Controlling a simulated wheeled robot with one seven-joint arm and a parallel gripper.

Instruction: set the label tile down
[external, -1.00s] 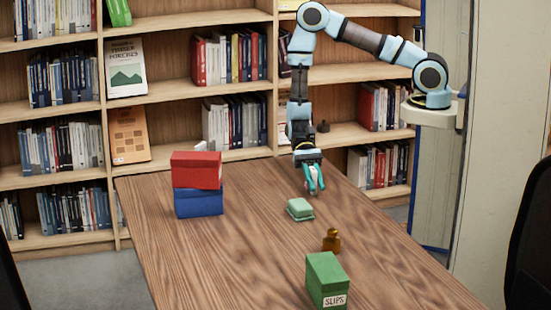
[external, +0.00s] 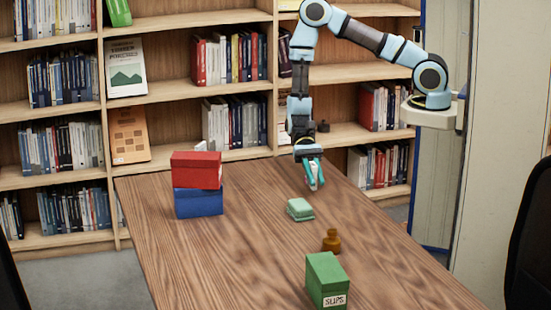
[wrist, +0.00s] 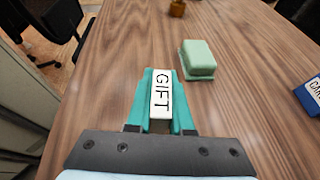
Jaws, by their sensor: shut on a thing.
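A white label tile (wrist: 161,94) reading "GIFT" is between the teal fingers of my gripper (wrist: 161,100) in the wrist view. My gripper is shut on it. In the external view my gripper (external: 315,183) points down over the far right part of the wooden table (external: 240,250), and the tile (external: 314,181) shows only as a small pale patch between the fingers. I cannot tell whether the tile touches the table.
A pale green lidded dish (external: 300,209) sits close to my gripper. A red box (external: 196,169) rests on a blue box (external: 199,202) at left. Bare table lies between.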

